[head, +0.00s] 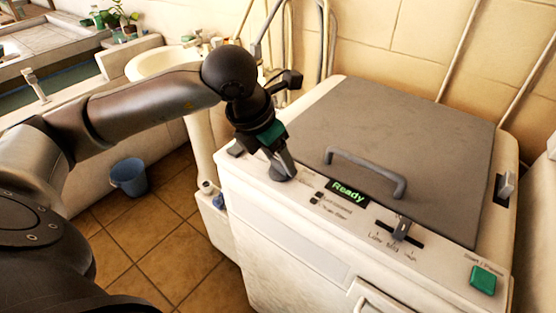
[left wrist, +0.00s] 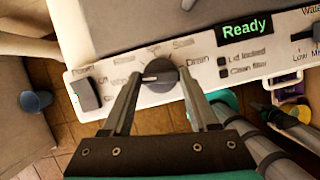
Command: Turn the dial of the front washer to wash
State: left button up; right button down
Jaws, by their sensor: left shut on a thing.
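The front washer (head: 290,215) is a white top-loading machine with a grey lid (head: 400,140) that is shut. Its round dark grey dial (left wrist: 165,83) sits at the left of the panel, with labels around it that read Soak, Drain and a blurred one at the left starting "Wa". The dial's white mark points left, toward that blurred label. My left gripper (head: 281,163) comes down on the dial from above, its two fingers on either side of it, shut on it. The fingers partly cover the dial in the head view.
A green "Ready" display (head: 347,190), a slider (head: 401,229) and a green start button (head: 484,279) lie right of the dial. A rocker switch (left wrist: 85,94) is left of it. A lid handle (head: 365,168) stands up behind. A blue bucket (head: 129,177) stands on the floor.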

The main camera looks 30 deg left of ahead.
dwell(0.4)
pick_arm(q)
jog(key=o, duration=1.4)
jog(key=p+v, duration=0.1)
jog(key=v, duration=1.4)
jog(key=shift+s+r+p, duration=0.1)
jog(key=shift+r+p, duration=0.05)
jog(key=shift+p, duration=0.25)
